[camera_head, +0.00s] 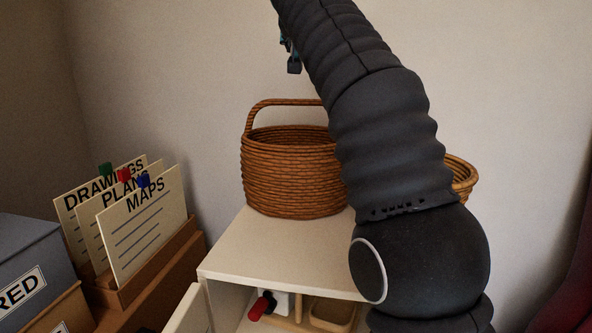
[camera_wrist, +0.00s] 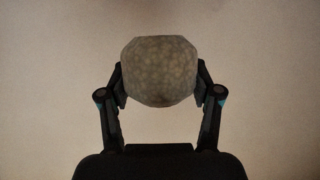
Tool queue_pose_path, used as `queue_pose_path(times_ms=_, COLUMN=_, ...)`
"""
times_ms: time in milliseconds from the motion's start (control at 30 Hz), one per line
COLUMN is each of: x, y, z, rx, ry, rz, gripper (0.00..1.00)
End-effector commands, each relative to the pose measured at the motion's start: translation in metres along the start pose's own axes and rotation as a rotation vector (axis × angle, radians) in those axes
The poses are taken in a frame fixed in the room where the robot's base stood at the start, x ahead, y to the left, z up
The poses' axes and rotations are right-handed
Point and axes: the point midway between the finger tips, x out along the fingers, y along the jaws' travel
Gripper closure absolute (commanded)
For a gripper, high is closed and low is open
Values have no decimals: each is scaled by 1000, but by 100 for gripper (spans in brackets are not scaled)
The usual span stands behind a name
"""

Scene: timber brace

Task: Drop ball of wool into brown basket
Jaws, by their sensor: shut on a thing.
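The wrist view shows a pale grey, rounded ball of wool (camera_wrist: 158,70) with a mottled surface. My gripper (camera_wrist: 158,82) is shut on it, one finger on each side. In the head view a small part of my gripper (camera_head: 293,66) shows high up, beside my arm and above the brown basket (camera_head: 290,172). The ball does not show in the head view. The woven brown basket has a tall handle and stands on a cream cabinet.
Another woven basket (camera_head: 462,177) shows partly behind my arm at the right. The cream cabinet (camera_head: 250,245) has an open lower compartment with a red-ended item (camera_head: 260,307). Labelled cards (camera_head: 140,225) stand in a brown holder at the left, near a grey box (camera_head: 28,270).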

Motion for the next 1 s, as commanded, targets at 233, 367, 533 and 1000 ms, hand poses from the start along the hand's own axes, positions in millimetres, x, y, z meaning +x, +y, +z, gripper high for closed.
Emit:
queue_pose_path(times_ms=233, x=7, y=2, z=18, rx=0, ry=0, rz=1, gripper=71)
queue_pose_path(times_ms=367, x=12, y=2, z=30, rx=0, ry=-1, rz=2, gripper=71)
queue_pose_path(times_ms=533, x=16, y=2, z=40, rx=1, ry=0, rz=1, gripper=71)
queue_pose_path(times_ms=1000, x=18, y=2, z=42, rx=1, ry=0, rz=1, gripper=16)
